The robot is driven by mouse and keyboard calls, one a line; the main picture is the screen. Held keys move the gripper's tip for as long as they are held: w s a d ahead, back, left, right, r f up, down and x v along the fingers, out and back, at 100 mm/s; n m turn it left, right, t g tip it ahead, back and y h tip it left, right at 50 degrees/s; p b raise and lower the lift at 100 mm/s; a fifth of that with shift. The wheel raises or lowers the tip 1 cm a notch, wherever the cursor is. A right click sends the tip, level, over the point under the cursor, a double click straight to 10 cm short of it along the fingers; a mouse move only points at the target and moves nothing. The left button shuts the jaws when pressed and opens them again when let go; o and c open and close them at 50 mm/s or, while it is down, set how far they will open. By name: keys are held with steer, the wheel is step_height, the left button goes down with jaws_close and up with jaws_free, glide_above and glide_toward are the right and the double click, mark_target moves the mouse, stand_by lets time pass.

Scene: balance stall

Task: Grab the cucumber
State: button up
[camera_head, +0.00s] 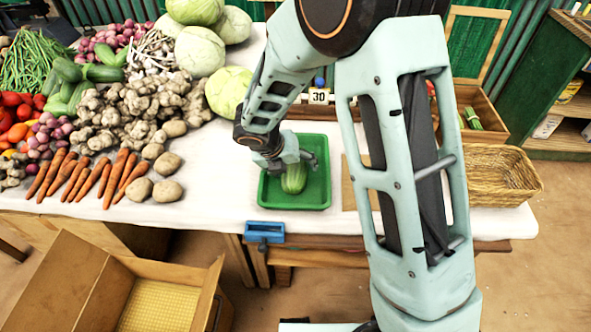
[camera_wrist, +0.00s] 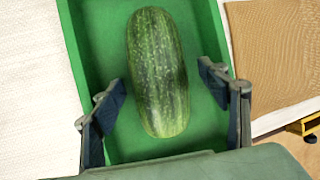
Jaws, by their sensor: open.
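The cucumber (camera_wrist: 157,72) is short, thick, dark green with pale streaks, and lies in a green tray (camera_wrist: 88,30). In the head view the cucumber (camera_head: 294,178) sits near the middle of the tray (camera_head: 316,196), partly hidden by my gripper. My gripper (camera_head: 290,160) is over the tray, above the cucumber. In the wrist view my gripper (camera_wrist: 163,92) is open, with one finger on each side of the cucumber's near end. A gap shows between each finger and the cucumber.
Carrots (camera_head: 90,182), potatoes (camera_head: 153,190), ginger (camera_head: 130,115) and cabbages (camera_head: 200,52) crowd the table's left side. A wicker basket (camera_head: 500,172) stands at the right end. A cardboard box (camera_head: 80,285) is on the floor. Bare white cloth (camera_head: 220,172) lies left of the tray.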

steer(key=c, duration=1.4)
steer(key=shift+r, duration=0.1)
steer(key=shift+c, duration=0.8)
steer(key=shift+r, duration=0.1)
